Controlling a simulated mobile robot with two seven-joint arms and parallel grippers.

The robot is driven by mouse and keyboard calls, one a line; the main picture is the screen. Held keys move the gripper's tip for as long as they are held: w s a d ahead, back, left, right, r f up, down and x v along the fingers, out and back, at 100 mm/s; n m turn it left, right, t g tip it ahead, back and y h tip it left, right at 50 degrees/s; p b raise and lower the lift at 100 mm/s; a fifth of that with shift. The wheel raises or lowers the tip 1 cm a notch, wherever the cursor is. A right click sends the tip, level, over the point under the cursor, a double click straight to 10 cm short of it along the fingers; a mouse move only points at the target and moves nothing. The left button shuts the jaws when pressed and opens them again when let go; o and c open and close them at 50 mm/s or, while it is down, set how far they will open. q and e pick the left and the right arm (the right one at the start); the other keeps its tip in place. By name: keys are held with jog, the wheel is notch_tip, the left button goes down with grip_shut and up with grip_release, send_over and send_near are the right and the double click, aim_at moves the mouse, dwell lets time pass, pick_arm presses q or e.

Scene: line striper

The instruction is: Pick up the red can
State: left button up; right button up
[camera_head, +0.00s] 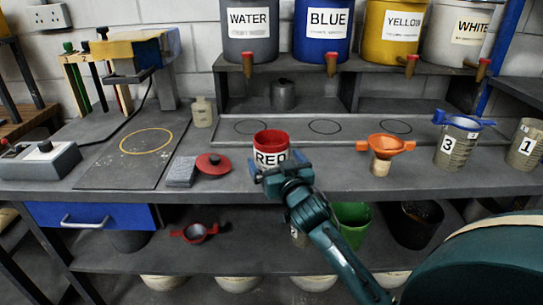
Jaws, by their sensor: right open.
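The red can (271,139) stands upright on the grey workbench, with a white label reading RED and an open top. My right gripper (279,168) is at the front of the can, low on its near side, with its arm reaching up from the lower right. Its jaws are open, and a finger shows at each side of the can's lower part. The gripper hides the can's base, and I cannot tell whether the fingers touch it. My left gripper is not in view.
A red lid (213,164) and a grey block (181,172) lie left of the can. An orange funnel on a small container (381,167) and can 3 (456,148) stand to the right. Labelled buckets sit on the shelf behind, with spouts overhanging. A blue drawer (92,215) is below.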

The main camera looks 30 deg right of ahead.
jog(key=shift+w+d, duration=0.1)
jog(key=shift+w, duration=0.45)
jog(key=c, duration=1.3)
jog(key=shift+r, duration=0.15)
jog(key=shift+c, duration=0.7)
